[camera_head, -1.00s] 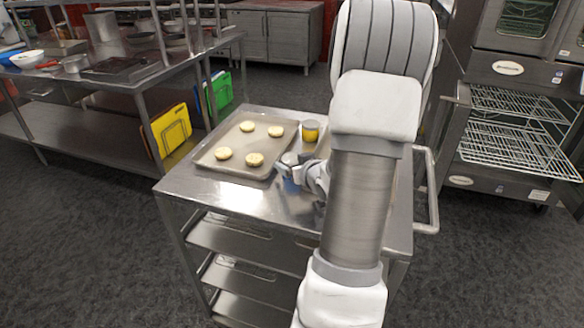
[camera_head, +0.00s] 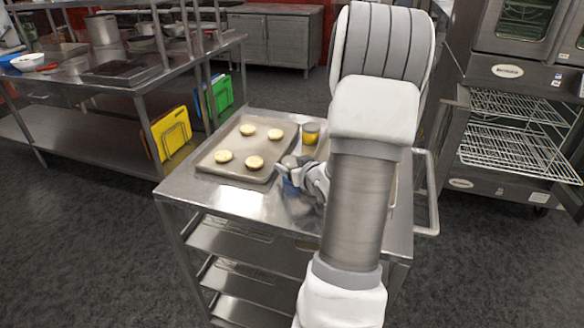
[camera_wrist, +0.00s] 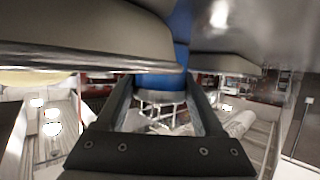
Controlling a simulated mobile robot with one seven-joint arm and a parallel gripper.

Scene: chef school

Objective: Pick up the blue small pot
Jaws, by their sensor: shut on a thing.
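The blue small pot (camera_head: 291,187) is on the steel cart top, beside the near right corner of the baking tray; my gripper and arm hide much of it. My gripper (camera_head: 289,172) is shut on it. In the wrist view the blue pot (camera_wrist: 160,82) shows between the two dark fingers of my gripper (camera_wrist: 162,92). I cannot tell whether the pot is touching the cart or slightly above it.
A baking tray (camera_head: 212,166) with several round pastries lies on the cart (camera_head: 222,194). A yellow jar (camera_head: 310,134) stands behind my gripper. An open oven with wire racks (camera_head: 515,140) is at the right. The cart's near left top is clear.

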